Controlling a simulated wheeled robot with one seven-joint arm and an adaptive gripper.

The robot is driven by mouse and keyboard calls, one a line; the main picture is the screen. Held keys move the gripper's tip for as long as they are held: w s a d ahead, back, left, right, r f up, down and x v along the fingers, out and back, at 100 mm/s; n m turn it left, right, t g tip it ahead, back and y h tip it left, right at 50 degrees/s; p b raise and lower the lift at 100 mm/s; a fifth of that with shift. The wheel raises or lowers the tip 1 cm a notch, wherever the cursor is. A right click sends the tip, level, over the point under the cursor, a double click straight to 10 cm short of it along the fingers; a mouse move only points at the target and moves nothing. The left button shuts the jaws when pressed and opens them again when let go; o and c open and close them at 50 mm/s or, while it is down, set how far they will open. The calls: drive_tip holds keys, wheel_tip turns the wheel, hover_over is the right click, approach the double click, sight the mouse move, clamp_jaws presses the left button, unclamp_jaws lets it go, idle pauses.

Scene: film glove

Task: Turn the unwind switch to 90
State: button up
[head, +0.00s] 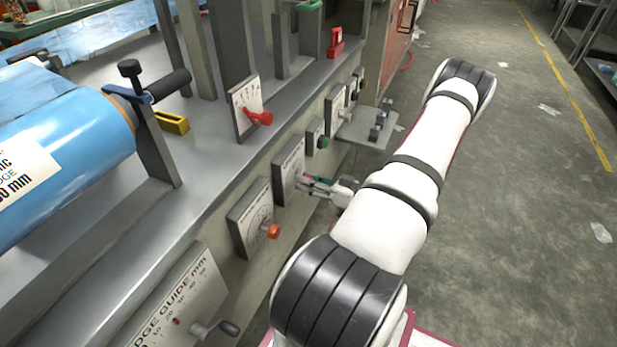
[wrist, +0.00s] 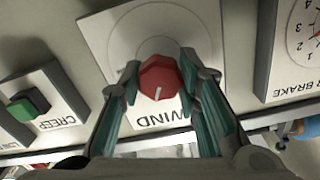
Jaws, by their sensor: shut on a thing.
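The switch is a red faceted knob (wrist: 160,78) with a white pointer line, on a pale panel (wrist: 120,25) in the wrist view. The pointer line points down in that picture, toward the partly covered label, of which "WIND" shows. My gripper (head: 309,184) is at this panel (head: 287,168) in the head view, with its fingers reaching to its face. In the wrist view the two green-padded fingers stand on either side of the knob, shut on it. In the head view the gripper hides the knob. The scale marks cannot be read.
A BRAKE dial panel (wrist: 290,50) is right of the knob in the wrist view. A green CREEP button (wrist: 28,105) is left of it. The EDGE GUIDE panel (head: 180,305) with a crank is nearer in the head view. The floor (head: 530,200) at right is mostly clear.

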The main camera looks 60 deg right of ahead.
drive_tip(key=m+p, duration=0.2)
drive_tip(key=m, duration=0.4)
drive_tip(key=shift+m+p, duration=0.3)
drive_tip(key=shift+p, duration=0.1)
drive_tip(key=m+p, duration=0.1)
drive_tip(key=m, duration=0.4)
drive_tip(key=shift+f+m+p, duration=0.1)
drive_tip(key=shift+m+p, duration=0.2)
drive_tip(key=shift+p, duration=0.1)
drive_tip(key=shift+d, duration=0.1)
drive_tip(key=o, duration=1.2)
drive_tip(key=s, duration=0.8)
drive_tip(key=s+d, duration=0.1)
drive_tip(key=s, duration=0.3)
drive_tip(key=shift+s, duration=0.1)
